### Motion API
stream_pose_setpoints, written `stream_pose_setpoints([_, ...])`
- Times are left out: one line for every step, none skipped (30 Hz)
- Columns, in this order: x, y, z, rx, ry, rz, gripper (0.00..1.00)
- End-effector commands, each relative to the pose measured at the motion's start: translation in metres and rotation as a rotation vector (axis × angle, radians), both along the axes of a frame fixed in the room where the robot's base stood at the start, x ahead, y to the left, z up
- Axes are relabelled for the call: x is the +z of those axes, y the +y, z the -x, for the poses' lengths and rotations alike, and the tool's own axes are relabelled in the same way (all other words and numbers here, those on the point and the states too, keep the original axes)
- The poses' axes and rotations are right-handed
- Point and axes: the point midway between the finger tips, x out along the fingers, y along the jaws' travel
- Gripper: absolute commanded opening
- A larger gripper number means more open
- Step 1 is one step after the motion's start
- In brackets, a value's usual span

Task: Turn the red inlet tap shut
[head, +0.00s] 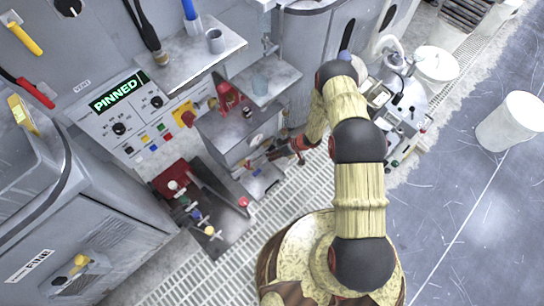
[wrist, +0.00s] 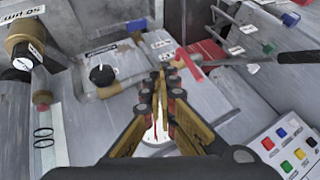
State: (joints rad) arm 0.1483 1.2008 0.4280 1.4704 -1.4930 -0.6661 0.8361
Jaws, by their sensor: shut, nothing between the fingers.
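In the wrist view a red lever-like piece (wrist: 189,64), which looks like the red inlet tap, stands just beyond and right of my fingertips. I cannot tell whether they touch it. My gripper (wrist: 166,82) is shut and empty, its fingers together above a grey panel. In the head view my gripper (head: 268,157) is small and low beside the grey cabinet, partly hard to make out against the clutter. The tap cannot be told apart clearly there.
In the wrist view a black knob (wrist: 102,75) sits left of my fingers, and a brass valve (wrist: 27,48) farther left. A round white dial (wrist: 156,134) lies partly behind my fingers. Coloured buttons (wrist: 290,146) are at lower right. A dark rod (wrist: 300,57) juts in from the right.

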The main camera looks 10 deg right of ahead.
Motion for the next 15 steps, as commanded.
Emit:
stream_pose_setpoints([-0.013,0.008,-0.001,0.003,0.001,0.000,0.00])
stream_pose_setpoints([-0.017,0.011,-0.002,0.003,0.001,0.000,0.00])
stream_pose_setpoints([-0.024,0.016,-0.004,0.003,0.000,-0.001,0.00])
stream_pose_setpoints([-0.028,0.020,-0.005,0.002,0.001,-0.001,0.00])
stream_pose_setpoints([-0.033,0.023,-0.006,0.002,0.001,-0.001,0.00])
stream_pose_setpoints([-0.039,0.028,-0.007,0.002,0.000,0.000,0.00])
stream_pose_setpoints([-0.044,0.031,-0.008,0.002,0.001,-0.001,0.00])
stream_pose_setpoints([-0.048,0.035,-0.009,0.001,0.001,-0.001,0.00])
stream_pose_setpoints([-0.053,0.039,-0.010,0.000,0.002,0.000,0.00])
stream_pose_setpoints([-0.054,0.043,-0.010,0.000,0.000,-0.001,0.00])
stream_pose_setpoints([-0.051,0.048,-0.007,0.002,0.001,-0.001,0.00])
stream_pose_setpoints([-0.049,0.053,-0.005,0.002,0.001,-0.001,0.00])
stream_pose_setpoints([-0.049,0.057,-0.003,0.001,0.001,-0.001,0.00])
stream_pose_setpoints([-0.048,0.060,-0.002,0.000,0.001,-0.001,0.00])
stream_pose_setpoints([-0.048,0.064,0.000,0.001,0.002,-0.001,0.00])
